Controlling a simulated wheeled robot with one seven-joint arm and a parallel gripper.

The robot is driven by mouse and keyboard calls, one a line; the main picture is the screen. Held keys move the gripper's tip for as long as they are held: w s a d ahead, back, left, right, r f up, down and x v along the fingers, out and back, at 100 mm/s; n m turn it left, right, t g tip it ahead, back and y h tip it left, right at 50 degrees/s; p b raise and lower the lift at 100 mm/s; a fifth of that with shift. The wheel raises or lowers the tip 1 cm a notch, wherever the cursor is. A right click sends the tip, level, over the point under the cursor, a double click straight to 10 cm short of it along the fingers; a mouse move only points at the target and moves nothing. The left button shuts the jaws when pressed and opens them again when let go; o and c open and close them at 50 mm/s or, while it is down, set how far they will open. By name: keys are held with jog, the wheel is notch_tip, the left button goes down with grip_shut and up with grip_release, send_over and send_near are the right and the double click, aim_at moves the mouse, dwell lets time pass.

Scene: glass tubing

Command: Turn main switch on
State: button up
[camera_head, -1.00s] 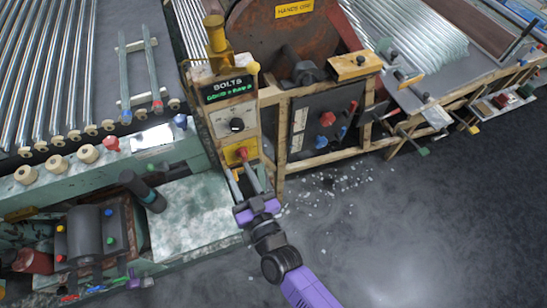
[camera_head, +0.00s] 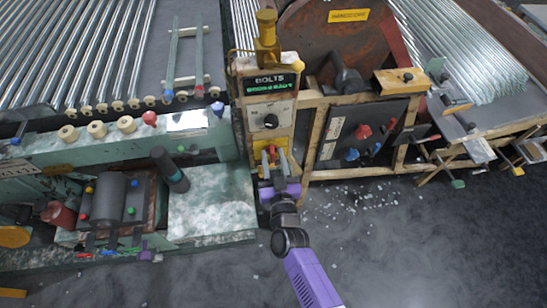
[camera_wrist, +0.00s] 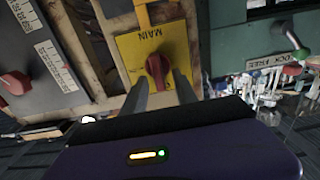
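The main switch is a red knob (camera_wrist: 157,68) on a yellow plate (camera_wrist: 132,52) marked MAIN, seen in the wrist view. In the head view, the yellow plate (camera_head: 284,161) is low on the narrow control post, partly hidden by my gripper (camera_head: 272,164). My gripper also shows in the wrist view (camera_wrist: 161,76). Its two fingers point at the plate, apart, with one tip on each side of the knob. A narrow gap seems to show beside the knob; whether either finger touches it I cannot tell.
Above the switch are a black dial (camera_head: 271,121) and a BOLTS display (camera_head: 271,85). A black panel (camera_head: 360,134) with red and blue knobs stands to the right. A green bench (camera_head: 212,200) stands to the left. Dark floor (camera_head: 420,250) is open at front right.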

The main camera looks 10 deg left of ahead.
grip_shut()
jog(key=shift+m, duration=0.3)
jog(key=m+b, duration=0.1)
jog(key=m, duration=0.2)
jog(key=m+b, duration=0.2)
jog(key=m, duration=0.1)
jog(key=d+m+b, duration=0.1)
jog(key=m, duration=0.2)
jog(key=shift+w+d+f, duration=0.1)
jog(key=shift+w+f, duration=0.05)
jog(key=shift+f, duration=0.25)
jog(key=shift+d+f+m+b, duration=0.15)
jog(key=shift+m+b, duration=0.5)
jog(key=shift+m, duration=0.7)
jog(key=shift+f+m+b, duration=0.2)
jog(key=shift+m+b, duration=0.4)
jog(key=shift+m, duration=0.8)
jog(key=shift+d+f+m+b, duration=0.15)
jog(key=shift+m+b, duration=0.5)
jog(key=shift+m, duration=0.7)
jog(key=shift+a, duration=0.1)
